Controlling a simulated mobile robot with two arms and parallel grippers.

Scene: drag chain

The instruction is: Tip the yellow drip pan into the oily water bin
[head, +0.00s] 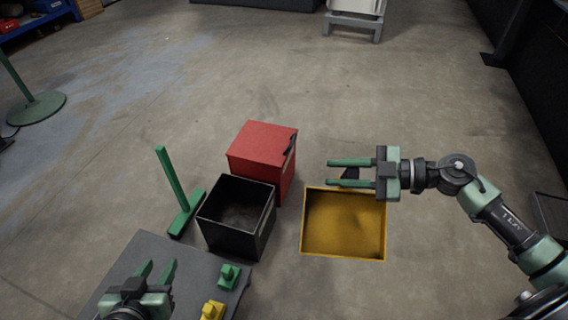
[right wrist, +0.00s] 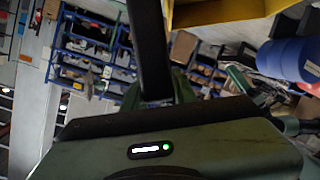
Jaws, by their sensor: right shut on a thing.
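The yellow drip pan (head: 343,224) is open-topped, right of the bins, with its inside facing up. A dark handle (head: 350,173) stands at its far edge. My right gripper (head: 332,172) is shut on this handle. The right wrist view shows the handle as a black bar (right wrist: 148,45), with part of the yellow pan (right wrist: 225,12) above. I cannot tell whether the pan touches the floor. An open black bin (head: 228,238) and a red box with a closed top (head: 264,138) stand to its left; no label shows which holds oily water. My left gripper (head: 157,268) is open and empty.
A grey table (head: 165,250) at the front left carries a green part (head: 229,275) and a yellow part (head: 212,311).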

